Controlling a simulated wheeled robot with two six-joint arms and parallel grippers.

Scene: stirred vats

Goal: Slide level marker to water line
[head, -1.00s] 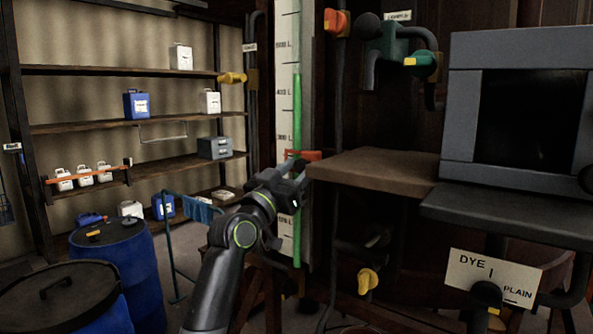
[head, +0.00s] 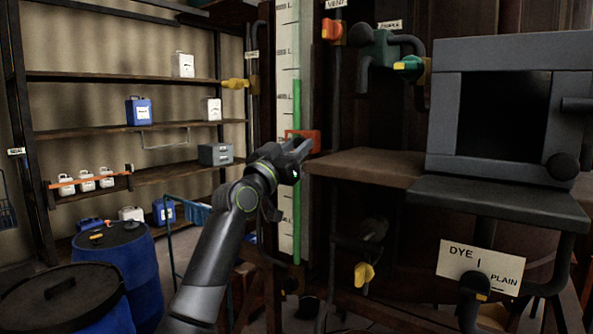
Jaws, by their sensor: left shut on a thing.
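The red-orange level marker (head: 303,140) sits on the tall white gauge scale (head: 287,65). A green liquid column (head: 297,112) runs up the gauge, and its top is well above the marker. My left gripper (head: 303,148) comes from below left and is shut on the marker. Its fingers hide part of the marker and of the scale behind it. My right gripper is not in view.
A brown wooden ledge (head: 364,166) juts out just right of the marker. Pipes with a red valve handle (head: 332,30) and a green one (head: 409,65) are above right. Blue drums (head: 128,262) stand at lower left. Shelves (head: 130,129) with containers are behind.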

